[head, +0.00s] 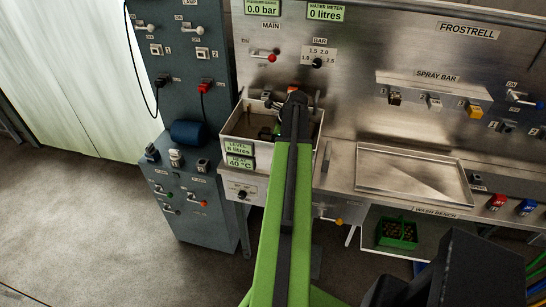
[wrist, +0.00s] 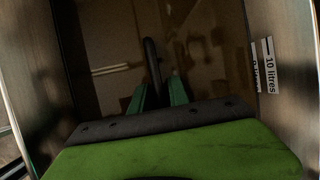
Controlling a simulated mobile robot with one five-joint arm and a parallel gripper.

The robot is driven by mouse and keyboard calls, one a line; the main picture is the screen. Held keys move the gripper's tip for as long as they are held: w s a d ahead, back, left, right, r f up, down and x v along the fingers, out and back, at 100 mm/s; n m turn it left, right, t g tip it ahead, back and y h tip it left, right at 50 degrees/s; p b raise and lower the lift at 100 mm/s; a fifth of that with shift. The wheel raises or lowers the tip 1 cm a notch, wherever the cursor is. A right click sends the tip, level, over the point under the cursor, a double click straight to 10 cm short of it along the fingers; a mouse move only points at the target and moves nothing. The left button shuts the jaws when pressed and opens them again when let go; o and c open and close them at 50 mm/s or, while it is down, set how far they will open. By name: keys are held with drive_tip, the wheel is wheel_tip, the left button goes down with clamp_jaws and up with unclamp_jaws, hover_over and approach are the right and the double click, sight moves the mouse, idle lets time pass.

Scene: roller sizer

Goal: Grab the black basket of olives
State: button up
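My gripper (wrist: 158,88) reaches down into a steel tank (head: 236,147) on the bench in the head view. Its two green fingers stand apart in the wrist view. A slim black upright bar (wrist: 151,58) shows between and beyond them; it looks narrower than the gap. I cannot tell whether it is the black basket's handle. No black basket body or olives can be made out in the tank, which is dim and partly hidden by my arm. A green basket (head: 397,233) with dark olive-like bits sits on the low shelf at the right.
The tank walls are close around my gripper, with a "10 litres" mark (wrist: 270,64) on the right wall. A shallow steel tray (head: 412,176) lies on the wash bench. A grey switch cabinet (head: 205,205) stands left. Open floor lies at the lower left.

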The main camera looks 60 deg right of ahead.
drive_tip(key=shift+r, duration=0.1)
clamp_jaws()
idle(1.2)
